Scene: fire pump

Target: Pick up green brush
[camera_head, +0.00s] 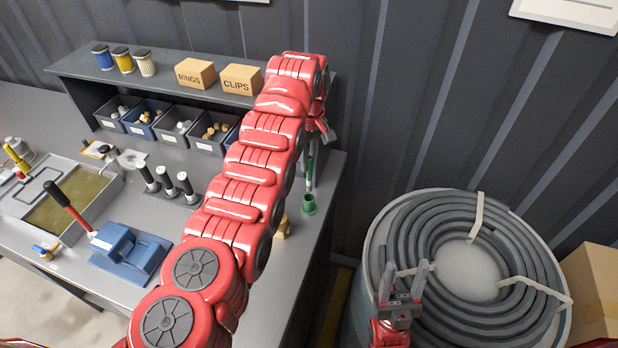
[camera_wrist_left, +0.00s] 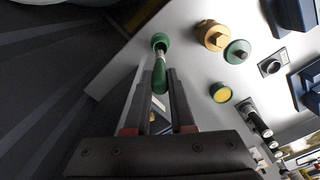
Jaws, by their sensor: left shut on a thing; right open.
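The green brush (camera_head: 310,178) stands near the right end of the grey workbench, below my left gripper in the head view. In the left wrist view the brush (camera_wrist_left: 159,76) has a green handle, a pale shaft and a wider green end. My left gripper (camera_head: 315,148) is shut on the green handle, which shows between its two fingers in the left wrist view (camera_wrist_left: 162,88). The wide end is at or just above the bench; I cannot tell which. My right gripper (camera_head: 404,279) is open and empty, in front of the coiled hose.
A brass fitting (camera_wrist_left: 213,35), a green cap (camera_wrist_left: 237,52) and a yellow-green cap (camera_wrist_left: 221,92) sit near the brush. Black-handled tools (camera_head: 167,179) and bins (camera_head: 148,116) are further left. A drum with coiled grey hose (camera_head: 470,222) stands right of the bench.

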